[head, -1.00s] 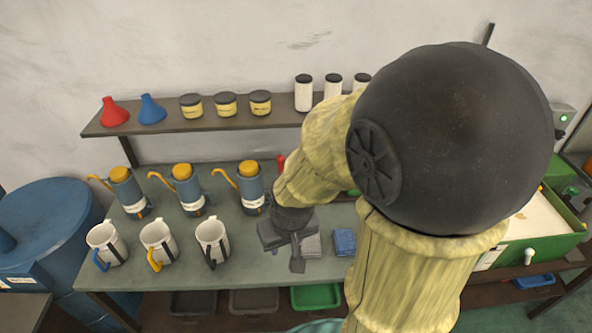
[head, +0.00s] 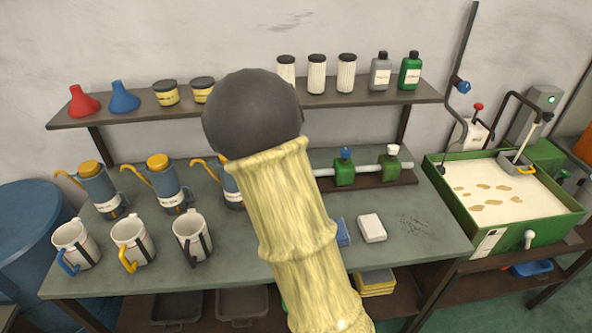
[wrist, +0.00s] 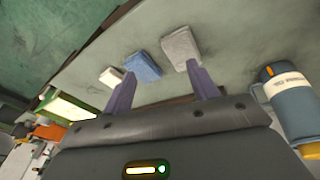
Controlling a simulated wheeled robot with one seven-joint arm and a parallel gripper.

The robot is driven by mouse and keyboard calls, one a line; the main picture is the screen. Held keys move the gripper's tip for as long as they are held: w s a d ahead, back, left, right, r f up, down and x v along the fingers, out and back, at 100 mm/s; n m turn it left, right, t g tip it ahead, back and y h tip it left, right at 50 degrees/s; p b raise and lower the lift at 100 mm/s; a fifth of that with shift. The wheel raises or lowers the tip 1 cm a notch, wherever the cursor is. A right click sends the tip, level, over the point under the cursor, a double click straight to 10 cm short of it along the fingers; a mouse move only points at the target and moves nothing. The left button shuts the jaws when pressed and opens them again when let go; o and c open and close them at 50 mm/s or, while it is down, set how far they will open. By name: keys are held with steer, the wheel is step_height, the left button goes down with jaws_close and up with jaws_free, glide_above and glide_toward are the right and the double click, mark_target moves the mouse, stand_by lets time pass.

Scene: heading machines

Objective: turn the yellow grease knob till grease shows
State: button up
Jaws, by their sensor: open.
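I cannot make out a yellow grease knob in either view. A pipe rack on the bench carries two green valves, one with a blue knob (head: 345,153) and one with a pale knob (head: 392,150). The rack's left part is hidden behind my arm. My gripper (wrist: 163,88) is open and empty in the wrist view, its two dark fingers spread over the bench. A blue block (wrist: 142,66) and a grey block (wrist: 181,48) lie beyond the fingertips. In the head view my arm hides the gripper.
Blue cans (head: 157,184) with yellow lids and several mugs (head: 131,246) stand on the bench's left. A shelf (head: 237,109) behind holds jars and bottles. A green tray (head: 546,227) with a stained pale surface and a yellow-handled tool stands right. The bench's right end is mostly clear.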

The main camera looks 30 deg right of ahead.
steer(key=w+d+f+m+h+b, duration=0.1)
steer(key=d+f+b, duration=0.1)
steer(key=w+d+f+m+h+b, duration=0.1)
steer(key=w+d+f, duration=0.1)
steer(key=d+f, duration=0.1)
steer(key=w+d+f+m+h+b, duration=0.1)
steer(key=w+d+f+b, duration=0.1)
steer(key=d+f, duration=0.1)
steer(key=shift+h+b, duration=0.3)
steer(key=shift+h, duration=0.1)
steer(key=w+d+h+b, duration=0.1)
steer(key=w+b, duration=0.1)
steer(key=w+d+m+h+b, duration=0.1)
steer(key=w+d, duration=0.1)
steer(key=w+d+m+h+b, duration=0.1)
steer(key=w+h+b, duration=0.1)
steer(key=shift+w+d+f+t+b, duration=0.15)
steer(key=shift+w+f+t+b, duration=0.05)
steer(key=shift+f+t+b, duration=0.15)
steer(key=w+a+r+t+h+b, duration=0.2)
steer(key=w+a+r+t+b, duration=0.1)
steer(key=w, duration=0.3)
steer(key=w+a+r+t+h+b, duration=0.3)
steer(key=w+a+b, duration=0.1)
steer(key=w+a, duration=0.2)
steer(key=shift+w+a+h, duration=0.25)
steer(key=shift+w+h, duration=0.05)
steer(key=shift+w, duration=0.2)
